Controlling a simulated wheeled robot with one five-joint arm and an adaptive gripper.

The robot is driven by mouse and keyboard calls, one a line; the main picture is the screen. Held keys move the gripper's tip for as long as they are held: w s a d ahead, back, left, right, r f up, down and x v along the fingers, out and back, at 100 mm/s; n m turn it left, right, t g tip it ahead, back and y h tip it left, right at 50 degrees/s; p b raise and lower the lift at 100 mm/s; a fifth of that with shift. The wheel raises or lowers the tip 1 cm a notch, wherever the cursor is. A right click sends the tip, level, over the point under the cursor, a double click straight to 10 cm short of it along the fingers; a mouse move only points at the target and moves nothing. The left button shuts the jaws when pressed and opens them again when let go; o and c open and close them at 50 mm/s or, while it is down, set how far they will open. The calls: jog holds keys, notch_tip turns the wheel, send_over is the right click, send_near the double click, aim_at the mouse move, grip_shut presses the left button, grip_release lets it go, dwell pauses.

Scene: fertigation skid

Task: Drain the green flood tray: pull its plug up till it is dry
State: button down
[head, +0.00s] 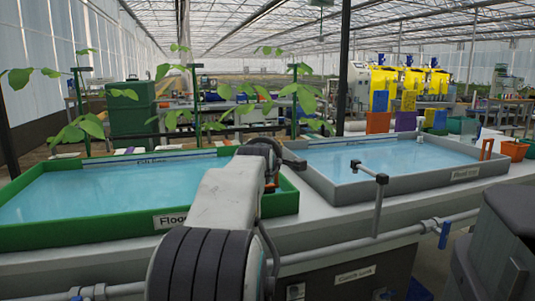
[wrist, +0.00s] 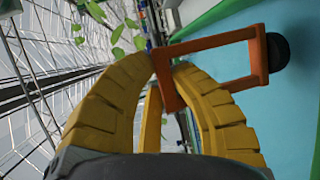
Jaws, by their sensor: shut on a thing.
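The green flood tray (head: 90,235) is on the left of the bench in the head view, with pale blue water (head: 95,190) across its floor. My gripper (wrist: 163,68) shows in the wrist view with its yellow fingers closed on the near end of an orange loop handle (wrist: 215,40). A black round plug (wrist: 279,52) is at the handle's far end, against the blue water. I cannot tell how far the plug is from its drain hole. In the head view my arm hides most of the gripper and the plug, and only a bit of orange shows beside the arm.
Plants on green stakes (head: 197,105) stand behind the green tray.

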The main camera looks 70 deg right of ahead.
jog(key=shift+r, duration=0.3)
jog(key=c, duration=1.1)
grip_release()
jog(key=shift+f, duration=0.1)
jog(key=shift+a, duration=0.1)
jog(key=v, duration=1.1)
jog(key=shift+s+a, duration=0.1)
jog(key=shift+a, duration=0.3)
